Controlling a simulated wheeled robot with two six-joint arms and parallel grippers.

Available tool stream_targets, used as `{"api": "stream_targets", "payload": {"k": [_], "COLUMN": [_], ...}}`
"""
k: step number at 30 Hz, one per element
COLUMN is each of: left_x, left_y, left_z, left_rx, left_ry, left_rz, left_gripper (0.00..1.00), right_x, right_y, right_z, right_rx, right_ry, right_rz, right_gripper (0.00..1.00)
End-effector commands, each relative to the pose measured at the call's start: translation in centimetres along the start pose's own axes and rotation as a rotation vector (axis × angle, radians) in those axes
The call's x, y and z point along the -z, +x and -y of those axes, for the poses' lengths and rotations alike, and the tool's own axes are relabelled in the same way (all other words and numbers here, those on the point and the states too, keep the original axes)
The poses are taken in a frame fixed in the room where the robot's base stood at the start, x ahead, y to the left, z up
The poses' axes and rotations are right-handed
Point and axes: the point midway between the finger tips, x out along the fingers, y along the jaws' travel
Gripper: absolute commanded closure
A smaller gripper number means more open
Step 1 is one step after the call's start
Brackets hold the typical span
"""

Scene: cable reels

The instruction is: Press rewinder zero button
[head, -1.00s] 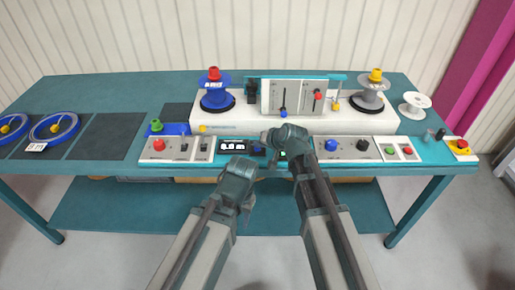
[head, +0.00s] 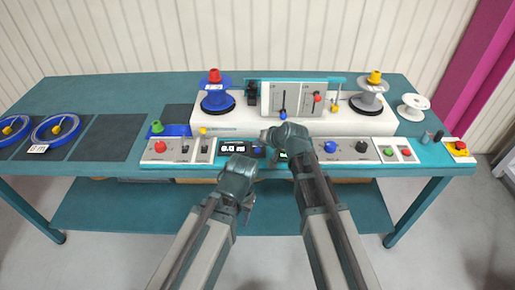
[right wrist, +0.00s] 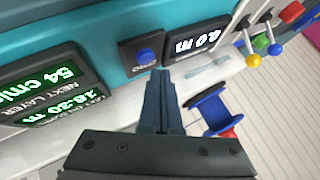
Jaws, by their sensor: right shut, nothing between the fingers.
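The rewinder's blue button (right wrist: 146,54) sits on a dark square plate in the right wrist view. In the head view my right gripper (head: 268,136) is over the panel, and the button (head: 258,151) is partly hidden by my arms. My left gripper (head: 238,172) is in front of the panel; its fingers are not clear.
A green-text display (right wrist: 55,87) lies left of the button in the wrist view. Reels (head: 216,98) and (head: 369,96) stand on the white machine. Red (head: 160,147) and green (head: 388,152) buttons and several knobs line the front panels.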

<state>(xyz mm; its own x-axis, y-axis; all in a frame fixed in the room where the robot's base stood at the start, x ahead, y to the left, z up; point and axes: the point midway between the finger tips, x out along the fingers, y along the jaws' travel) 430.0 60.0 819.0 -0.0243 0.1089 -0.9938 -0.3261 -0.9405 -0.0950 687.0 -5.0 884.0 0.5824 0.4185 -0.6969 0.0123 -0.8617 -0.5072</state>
Motion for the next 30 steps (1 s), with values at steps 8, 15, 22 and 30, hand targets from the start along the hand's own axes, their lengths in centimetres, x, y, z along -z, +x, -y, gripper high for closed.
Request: {"api": "stream_targets", "payload": {"k": [8,15,22,30], "left_x": [0.0,-0.2,-0.3,-0.3], "left_y": [-0.7,-3.0,-5.0,-4.9], "left_z": [0.1,0.3,0.5,0.5], "left_rx": [0.000,0.000,0.000,0.000], "left_ry": [0.000,0.000,0.000,0.000], "left_rz": [0.000,0.000,0.000,0.000], "left_gripper": [0.50,0.50,0.50,0.50], "right_x": [0.4,1.6,2.6,2.5], "right_y": [-0.5,-2.1,-3.5,-3.5], "right_z": [0.4,1.6,2.6,2.5], "right_rx": [0.000,0.000,0.000,0.000], "right_ry": [0.000,0.000,0.000,0.000], "right_rz": [0.000,0.000,0.000,0.000], "right_gripper": [1.00,1.00,1.00,1.00]}}
